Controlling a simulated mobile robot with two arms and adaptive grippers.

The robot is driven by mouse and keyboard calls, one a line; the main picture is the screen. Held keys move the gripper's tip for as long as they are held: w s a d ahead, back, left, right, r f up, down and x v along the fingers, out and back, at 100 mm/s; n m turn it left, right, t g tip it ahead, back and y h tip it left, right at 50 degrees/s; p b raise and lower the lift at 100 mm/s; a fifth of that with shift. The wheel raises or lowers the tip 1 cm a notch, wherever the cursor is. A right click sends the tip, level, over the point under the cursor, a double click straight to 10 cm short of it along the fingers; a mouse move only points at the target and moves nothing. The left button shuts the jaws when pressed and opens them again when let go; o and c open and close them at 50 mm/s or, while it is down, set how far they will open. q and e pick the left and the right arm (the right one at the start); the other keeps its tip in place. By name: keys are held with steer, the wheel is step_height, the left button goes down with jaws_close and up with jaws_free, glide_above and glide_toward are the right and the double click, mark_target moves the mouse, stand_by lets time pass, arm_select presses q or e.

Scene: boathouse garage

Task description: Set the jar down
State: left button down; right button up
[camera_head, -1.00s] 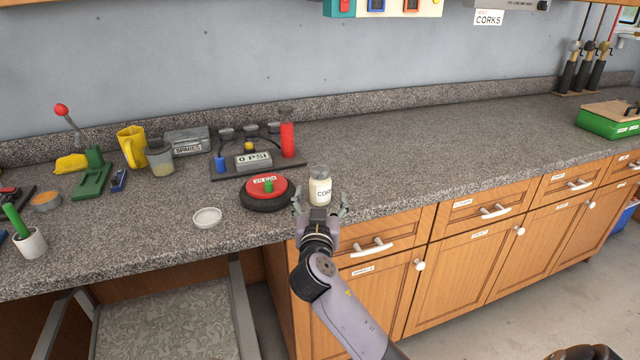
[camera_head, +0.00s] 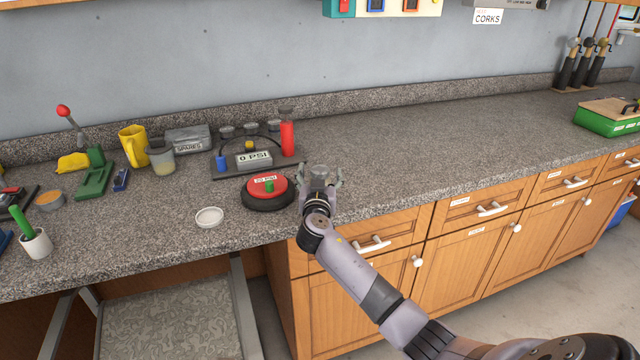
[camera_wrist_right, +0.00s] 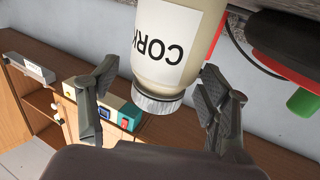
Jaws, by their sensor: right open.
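The jar is a clear one with pale contents and a white label reading CORK in the right wrist view (camera_wrist_right: 178,45), where it appears upside down with its grey lid lowest. In the head view only the jar's top (camera_head: 319,170) shows, and my gripper hides the rest. It stands on the speckled grey counter (camera_head: 420,150) near the front edge. My right gripper (camera_head: 320,180) is open with its fingers on either side of the jar. Gaps show between the fingers and the glass. My left gripper is not in view.
A red and black round device (camera_head: 266,192) with a green knob is close left of the jar. A small white dish (camera_head: 209,217) lies farther left. A gauge stand (camera_head: 254,161) reading 0 PSI is behind.

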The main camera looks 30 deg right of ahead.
steer(key=shift+c, duration=0.2)
jaws_close()
stand_by(0.8)
steer(key=shift+r, duration=0.15)
step_height(320, 180, up, 20)
steer(key=s+a+f+n+t+y, duration=0.25)
steer(key=s+a+f+y, duration=0.35)
steer(key=a+f, duration=0.75)
steer(key=s+a+f+n+y, duration=0.1)
steer(key=s+a+f, duration=0.2)
steer(key=s, duration=0.5)
steer(key=s+a+f+n+y, duration=0.2)
steer(key=s+a+f, duration=0.2)
steer(key=s, duration=0.5)
steer(key=s+a+f+n+y, duration=0.1)
steer(key=s+a+f, duration=0.2)
steer(key=s, duration=0.6)
steer(key=shift+s+a+f+n+t+y+b, duration=0.15)
steer(key=shift+a+f+n+t+y+b, duration=0.05)
steer(key=shift+n+t+y+b, duration=0.2)
